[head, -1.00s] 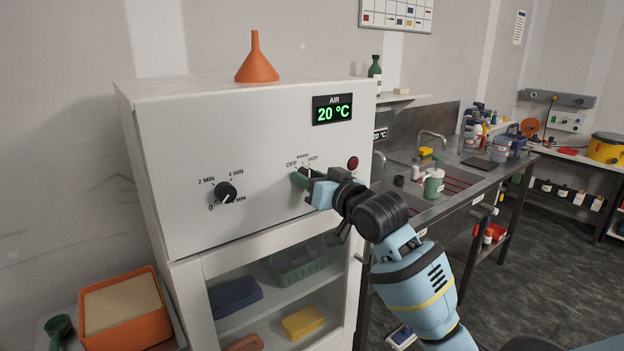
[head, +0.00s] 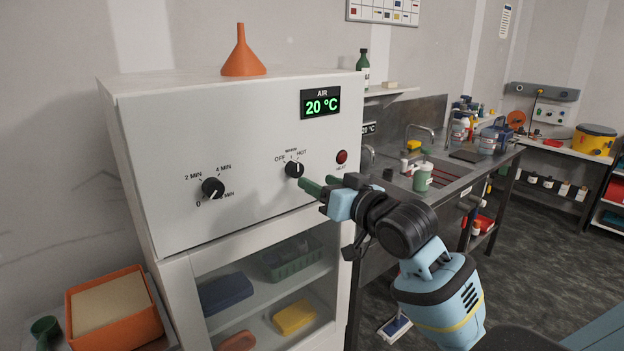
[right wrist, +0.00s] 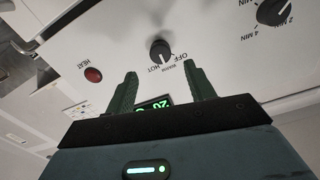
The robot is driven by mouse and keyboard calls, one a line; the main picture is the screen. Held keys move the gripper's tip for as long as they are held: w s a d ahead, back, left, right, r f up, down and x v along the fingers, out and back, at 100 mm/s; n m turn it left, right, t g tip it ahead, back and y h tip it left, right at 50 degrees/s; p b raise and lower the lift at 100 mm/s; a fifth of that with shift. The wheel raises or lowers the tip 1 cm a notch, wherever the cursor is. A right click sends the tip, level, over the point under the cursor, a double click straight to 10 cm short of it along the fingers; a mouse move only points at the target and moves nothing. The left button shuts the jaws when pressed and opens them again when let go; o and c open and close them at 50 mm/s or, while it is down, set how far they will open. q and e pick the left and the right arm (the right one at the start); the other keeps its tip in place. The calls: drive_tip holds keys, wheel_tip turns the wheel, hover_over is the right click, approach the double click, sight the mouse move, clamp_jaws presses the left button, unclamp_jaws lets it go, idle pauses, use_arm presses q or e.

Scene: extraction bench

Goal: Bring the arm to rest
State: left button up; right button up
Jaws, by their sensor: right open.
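My right gripper (head: 317,184) is in front of the white cabinet (head: 155,150), with its green fingers apart and nothing between them. It is just right of and below the black OFF/WARM/HOT knob (head: 294,169), clear of it. The right wrist view shows both fingers (right wrist: 160,72) spread, with the same knob (right wrist: 160,51) beyond the gap between the tips. The display (head: 321,103) reads AIR 20 °C. My left gripper is not in view.
A red HEAT lamp (head: 342,157) and a timer knob (head: 213,188) are on the cabinet front. An orange funnel (head: 243,55) stands on top. An orange tray (head: 77,309) is at lower left. A steel sink bench (head: 455,176) with bottles stands to the right.

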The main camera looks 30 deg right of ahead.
drive_tip(key=shift+s, duration=0.3)
drive_tip(key=shift+f, duration=0.1)
drive_tip(key=s+a+f+n+g, duration=0.1)
drive_tip(key=s+a+f+g, duration=0.15)
drive_tip(key=f, duration=1.25)
drive_tip(key=s+a+f+g, duration=0.2)
drive_tip(key=s+a+f, duration=0.1)
drive_tip(key=f, duration=1.2)
drive_tip(key=s+a+f+n+g, duration=0.1)
drive_tip(key=s+a+f, duration=0.3)
drive_tip(key=s+f, duration=0.6)
drive_tip(key=s+a+f+n+g, duration=0.1)
drive_tip(key=s+a+f+g, duration=0.2)
drive_tip(key=s+f, duration=0.6)
drive_tip(key=s+a, duration=0.2)
drive_tip(key=s, duration=0.2)
drive_tip(key=shift+a+f+n+y, duration=0.2)
drive_tip(key=shift+f+n+y, duration=0.1)
drive_tip(key=shift+f+y, duration=0.1)
